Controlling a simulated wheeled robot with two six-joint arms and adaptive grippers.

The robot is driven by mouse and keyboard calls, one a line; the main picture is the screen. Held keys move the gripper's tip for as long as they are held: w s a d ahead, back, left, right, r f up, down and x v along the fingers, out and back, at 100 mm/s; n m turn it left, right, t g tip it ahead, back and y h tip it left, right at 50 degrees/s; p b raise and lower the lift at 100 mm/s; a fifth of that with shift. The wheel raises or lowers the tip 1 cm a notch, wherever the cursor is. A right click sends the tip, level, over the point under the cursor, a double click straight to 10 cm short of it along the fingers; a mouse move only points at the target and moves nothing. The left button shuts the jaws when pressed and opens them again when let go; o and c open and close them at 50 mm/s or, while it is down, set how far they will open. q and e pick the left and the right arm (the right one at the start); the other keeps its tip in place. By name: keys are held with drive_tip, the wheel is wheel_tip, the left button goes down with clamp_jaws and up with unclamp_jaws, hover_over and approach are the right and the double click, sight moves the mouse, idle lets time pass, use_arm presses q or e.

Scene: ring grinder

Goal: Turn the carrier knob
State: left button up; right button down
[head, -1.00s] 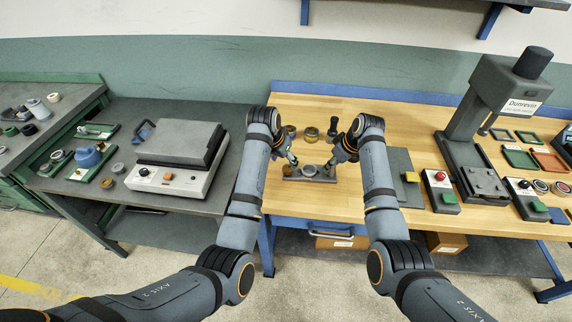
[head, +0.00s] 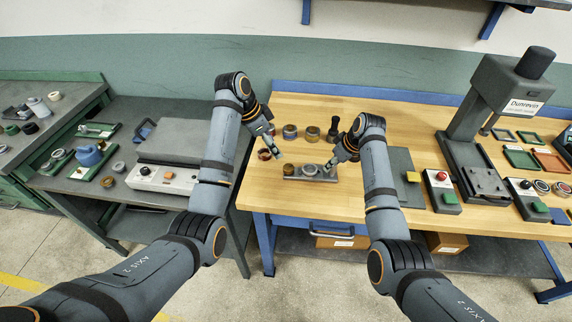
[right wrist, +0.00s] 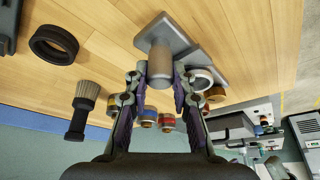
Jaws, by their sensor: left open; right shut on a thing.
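The carrier is a small grey block (head: 310,178) at the front of the wooden bench, with a brass ring (head: 288,169) at its left end and a pale grey ring (head: 309,170) in its middle.
The right wrist view also shows a black ring (right wrist: 53,47). A grey plate (head: 400,165) and a red-button box (head: 441,190) are to the right. A grey machine (head: 172,178) stands left.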

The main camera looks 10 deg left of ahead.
sight(288, 167)
use_arm(q)
drive_tip(key=x, duration=1.2)
drive_tip(key=shift+s, duration=0.1)
drive_tip(key=c, duration=1.2)
